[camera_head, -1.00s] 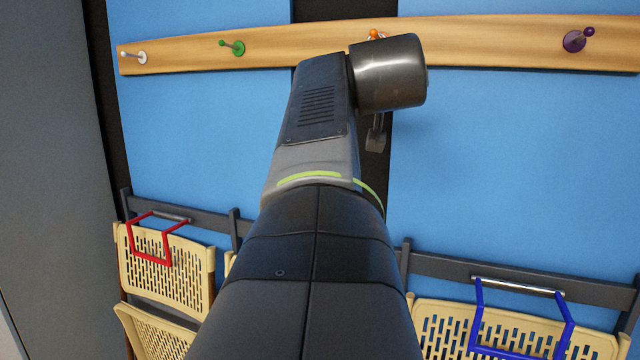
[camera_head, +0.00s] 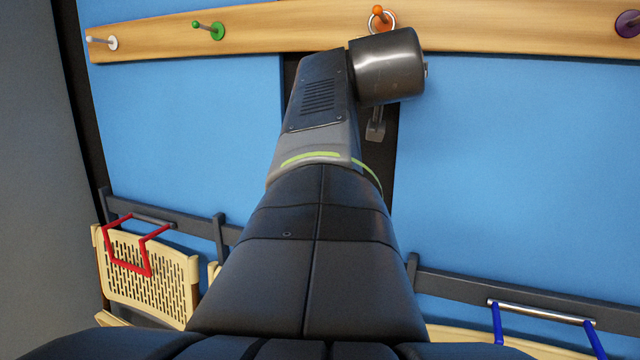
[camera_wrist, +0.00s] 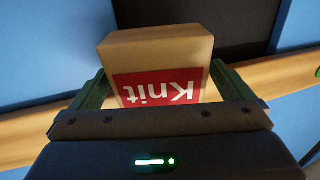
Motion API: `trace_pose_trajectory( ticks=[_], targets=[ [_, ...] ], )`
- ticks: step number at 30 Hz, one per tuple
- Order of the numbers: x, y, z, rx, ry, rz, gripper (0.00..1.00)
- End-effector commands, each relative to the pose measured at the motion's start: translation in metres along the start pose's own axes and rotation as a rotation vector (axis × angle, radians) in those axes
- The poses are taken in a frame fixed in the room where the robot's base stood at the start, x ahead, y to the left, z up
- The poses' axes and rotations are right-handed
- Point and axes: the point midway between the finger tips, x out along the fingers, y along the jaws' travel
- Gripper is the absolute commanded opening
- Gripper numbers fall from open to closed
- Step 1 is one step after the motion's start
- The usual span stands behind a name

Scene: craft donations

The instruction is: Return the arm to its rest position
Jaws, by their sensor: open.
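My arm rises through the middle of the head view, with its dark wrist joint just below and right of the orange peg (camera_head: 382,18). The gripper itself is hidden there behind the wrist. In the wrist view my gripper (camera_wrist: 162,88) shows two green fingers spread apart. A brown box (camera_wrist: 155,50) with a red label reading "Knit", upside down, appears between the fingers. I cannot tell whether the fingers touch it.
A wooden peg board (camera_head: 290,30) crosses the blue wall, with white, green and purple pegs. A red frame (camera_head: 148,268) hangs by a tan folding chair (camera_head: 150,275) at lower left; a blue frame (camera_head: 498,325) is at lower right. A grey panel stands at far left.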

Motion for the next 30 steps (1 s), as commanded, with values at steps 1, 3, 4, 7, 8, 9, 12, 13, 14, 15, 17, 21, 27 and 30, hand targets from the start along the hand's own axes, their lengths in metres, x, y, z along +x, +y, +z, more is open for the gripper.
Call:
trace_pose_trajectory(
  ticks=[1,3,4,7,8,9,12,13,14,15,17,21,27,30],
  targets=[
    [-0.003,0.0,-0.006,0.0,0.002,0.0,1.0],
    [-0.006,0.0,-0.008,-0.001,0.001,0.001,1.0],
    [-0.007,0.0,-0.009,-0.001,0.0,0.001,1.0],
    [-0.01,0.0,-0.01,-0.001,0.0,0.002,1.0],
    [-0.01,0.0,-0.01,-0.001,0.0,0.002,1.0],
    [-0.01,0.0,-0.01,-0.001,0.0,0.002,1.0],
    [-0.01,0.0,-0.009,-0.001,-0.001,0.002,1.0],
    [-0.01,0.0,-0.009,-0.001,-0.001,0.002,1.0],
    [-0.01,0.0,-0.009,-0.001,-0.001,0.002,1.0],
    [-0.01,0.0,-0.009,-0.001,-0.001,0.002,1.0],
    [-0.01,0.0,-0.009,-0.001,-0.001,0.002,1.0],
    [-0.007,0.0,-0.006,-0.001,-0.001,0.001,1.0],
    [0.001,0.0,0.004,0.001,-0.001,0.0,1.0],
    [-0.002,0.0,0.001,0.0,0.001,0.0,1.0]
  ],
)
